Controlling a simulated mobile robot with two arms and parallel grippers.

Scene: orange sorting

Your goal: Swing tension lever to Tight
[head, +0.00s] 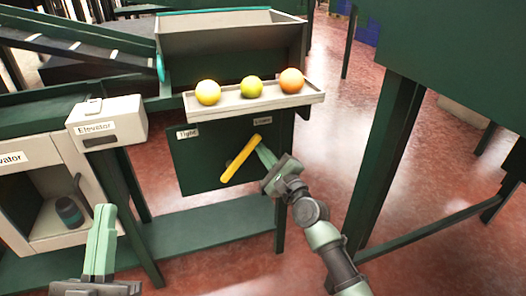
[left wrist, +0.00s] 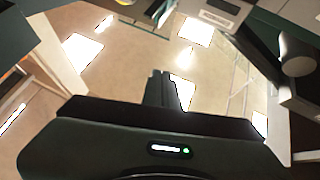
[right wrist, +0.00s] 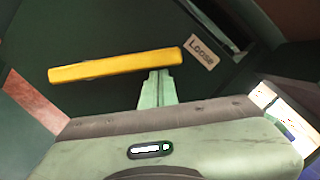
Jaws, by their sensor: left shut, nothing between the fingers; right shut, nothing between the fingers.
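The yellow tension lever (head: 240,159) is on a dark green panel (head: 200,160) below the fruit tray. It slants from lower left to upper right, its upper end near the Loose label (head: 262,121). The Tight label (head: 187,133) is at the panel's upper left. My right gripper (head: 262,150) is shut and empty, its fingertips at the lever's upper right side. In the right wrist view the lever (right wrist: 115,66) lies just beyond the fingertips (right wrist: 157,74); whether they touch I cannot tell. My left gripper (head: 104,212) is shut and empty at lower left, away from the lever.
A pale tray (head: 225,105) with three fruits juts out above the panel. An Elevator box (head: 108,122) and an open white cabinet (head: 50,160) stand at left. A green table leg (head: 385,165) stands right of my right arm. Open floor lies between.

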